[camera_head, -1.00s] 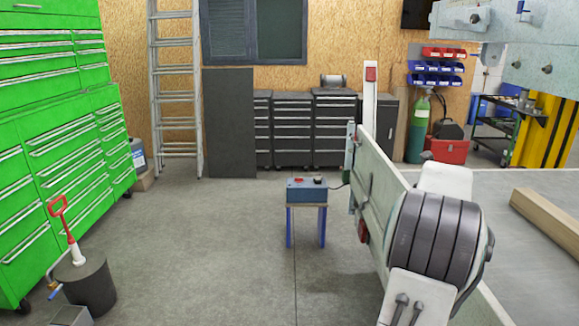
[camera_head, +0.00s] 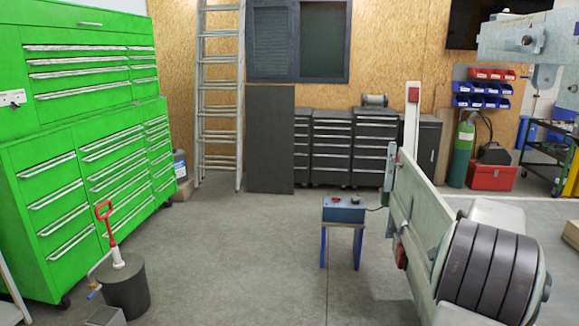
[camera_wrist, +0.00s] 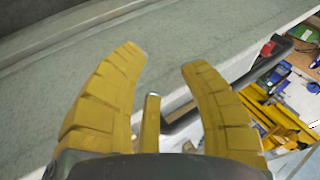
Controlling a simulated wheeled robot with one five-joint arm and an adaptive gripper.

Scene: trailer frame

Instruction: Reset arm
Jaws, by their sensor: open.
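My gripper does not show in the head view.
The trailer frame (camera_head: 425,215) and its dark wheel (camera_head: 490,268) fill the lower right. A blue box (camera_head: 343,209) sits on a small stand. Green tool cabinets (camera_head: 85,200) and a dark bucket (camera_head: 127,288) stand left. A ladder (camera_head: 220,100) leans behind. The middle floor is clear.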

